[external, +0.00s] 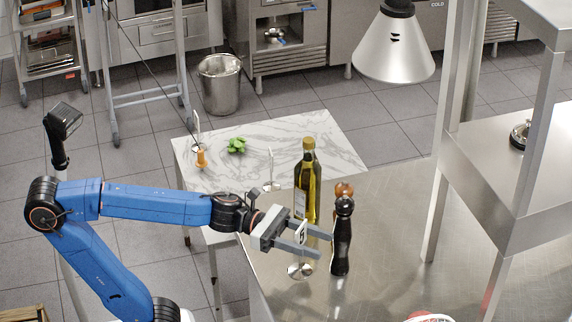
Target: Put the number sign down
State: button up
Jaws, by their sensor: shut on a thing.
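The number sign (302,232) is a small white card on a thin stem with a round, shiny metal base (300,271). My gripper (322,243) reaches in from the left, its two grey fingers either side of the sign, and is shut on it. The sign is about upright. Its base is over the left part of the steel counter (400,230); I cannot tell whether it touches the top. The fingertips reach close to a dark pepper mill (341,240), and I cannot tell whether they touch it.
An oil bottle (309,178) stands just behind my gripper, with a brown mill (345,188) behind the dark one. A marble table (300,135) holds similar stands and green leaves (236,145). A heat lamp (394,48) hangs above.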

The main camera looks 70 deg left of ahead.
jog(key=f+x, duration=0.2)
jog(key=x, duration=0.7)
jog(key=f+x, duration=0.2)
jog(key=x, duration=0.7)
jog(key=o, duration=1.5)
jog(key=shift+f, duration=0.1)
jog(key=shift+c, duration=0.2)
jog(key=v, duration=1.1)
jog(key=shift+r, duration=0.25)
jog(key=shift+o, duration=0.5)
jog(key=shift+s+a, duration=0.4)
